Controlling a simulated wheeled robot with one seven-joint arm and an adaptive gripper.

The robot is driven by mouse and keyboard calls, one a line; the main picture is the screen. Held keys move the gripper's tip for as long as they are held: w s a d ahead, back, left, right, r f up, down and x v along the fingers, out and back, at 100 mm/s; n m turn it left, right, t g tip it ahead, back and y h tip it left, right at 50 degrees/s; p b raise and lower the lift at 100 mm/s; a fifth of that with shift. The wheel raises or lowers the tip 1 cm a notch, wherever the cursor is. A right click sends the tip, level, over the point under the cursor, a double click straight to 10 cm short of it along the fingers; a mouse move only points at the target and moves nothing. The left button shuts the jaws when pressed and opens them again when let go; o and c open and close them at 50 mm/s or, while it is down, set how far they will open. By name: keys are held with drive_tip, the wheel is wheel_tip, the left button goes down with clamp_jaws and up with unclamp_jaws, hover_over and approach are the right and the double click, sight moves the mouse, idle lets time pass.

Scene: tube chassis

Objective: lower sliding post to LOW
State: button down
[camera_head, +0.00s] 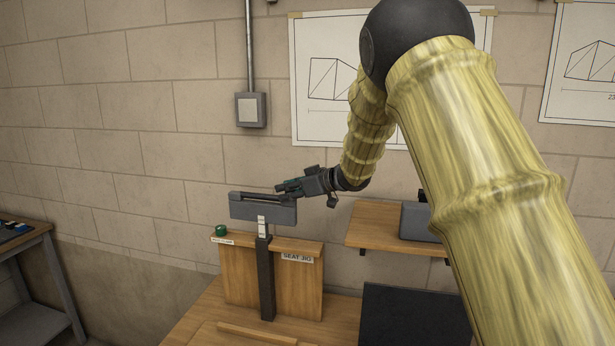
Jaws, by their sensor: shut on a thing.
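The sliding post (262,227) is a light strip with dark marks that rises out of a dark upright sleeve (266,280) on the wooden seat jig (298,285). A grey crossbar (277,214) sits on top of the post, above the jig's upper edge. My gripper (279,190) reaches in from the right and is shut at the crossbar's top edge. Its fingers lie along the bar, and the exact contact is too small to make out. The marks on the post are too small to read, and I see no LOW label.
A green knob (221,230) sits on the jig's left top edge. A wooden shelf (368,228) with a grey box (420,222) is on the wall at right. A dark panel (412,315) stands at lower right. Another bench (30,238) is at far left.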

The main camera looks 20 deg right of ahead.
sight(295, 205)
wheel_tip(295, 205, down, 5)
drive_tip(key=shift+d+f, duration=0.1)
drive_tip(key=shift+d, duration=0.05)
drive_tip(key=c, duration=1.3)
unclamp_jaws()
drive_tip(key=shift+f, duration=0.1)
drive_tip(key=shift+c, duration=0.2)
drive_tip(key=shift+o, duration=0.8)
drive_tip(key=shift+w+d+f, duration=0.1)
drive_tip(key=shift+w+f, duration=0.05)
drive_tip(key=shift+w, duration=0.1)
drive_tip(key=shift+s+r, duration=0.25)
drive_tip(key=v, duration=1.1)
drive_tip(key=shift+d, duration=0.3)
drive_tip(key=shift+s, duration=0.15)
